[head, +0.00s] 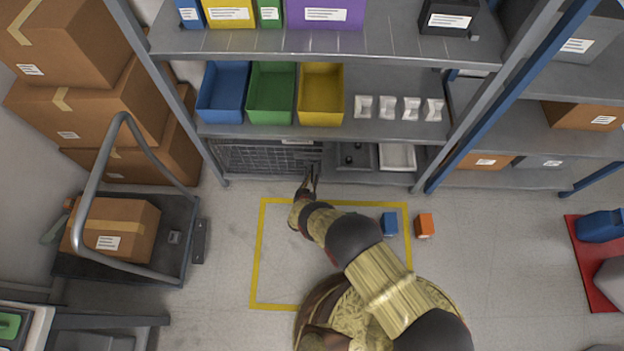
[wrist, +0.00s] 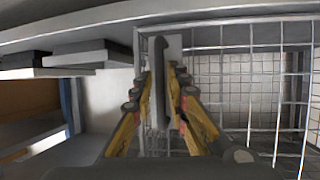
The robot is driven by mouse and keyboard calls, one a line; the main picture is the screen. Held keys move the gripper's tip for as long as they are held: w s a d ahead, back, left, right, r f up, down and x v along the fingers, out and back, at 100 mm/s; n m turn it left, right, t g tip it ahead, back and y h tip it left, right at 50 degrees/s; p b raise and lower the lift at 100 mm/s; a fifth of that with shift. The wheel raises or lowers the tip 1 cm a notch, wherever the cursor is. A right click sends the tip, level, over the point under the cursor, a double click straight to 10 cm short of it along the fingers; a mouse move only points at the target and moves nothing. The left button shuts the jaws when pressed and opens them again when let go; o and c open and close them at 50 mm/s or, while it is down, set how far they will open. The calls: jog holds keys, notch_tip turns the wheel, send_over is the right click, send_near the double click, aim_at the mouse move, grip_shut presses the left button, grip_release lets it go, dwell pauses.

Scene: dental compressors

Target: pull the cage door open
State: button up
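The cage door (head: 262,157) is a dark wire-mesh panel on the lowest shelf level, at the left. It looks flush with the shelf front in the head view. In the wrist view its light grey mesh (wrist: 282,84) fills the right side. An upright grey bar handle (wrist: 160,60) stands near the door's left edge. My gripper (wrist: 160,92) has its yellow-and-black fingers on both sides of this handle, closed in tightly on it. In the head view my gripper (head: 311,180) is at the right end of the door; its fingertips are too small to judge there.
A grey box (head: 352,158) and a white tray (head: 397,157) sit right of the cage. A cart (head: 189,222) with a carton stands at the left. Blue (head: 390,223) and orange (head: 424,225) blocks lie on the floor at the right. The yellow-outlined floor before the cage is mostly clear.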

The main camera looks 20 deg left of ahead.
grip_shut()
dwell(0.8)
